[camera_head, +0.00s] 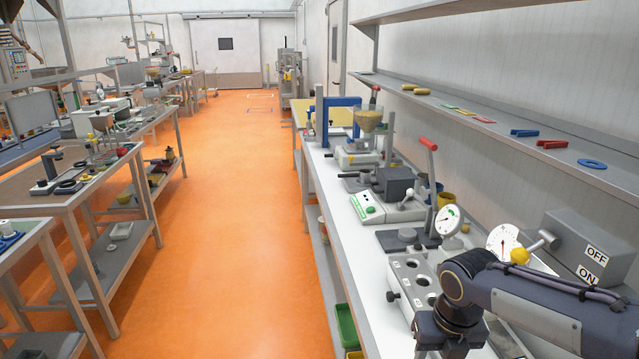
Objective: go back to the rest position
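My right arm comes in from the lower right, over the near part of the white workbench (356,262). Its dark wrist end (450,328) points down at the bottom edge of the picture. The fingertips of my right gripper do not show, so I cannot tell whether it is open or holds anything. My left arm and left gripper are not in view. A grey block with round holes (408,284) stands on the bench just left of my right wrist.
Behind the wrist stand dial gauges (449,220), a grey ON/OFF switch box (567,243) and a red-handled press (429,145). A shelf (500,128) runs along the right wall. The orange floor (225,230) is clear between the bench and the left tables (70,200).

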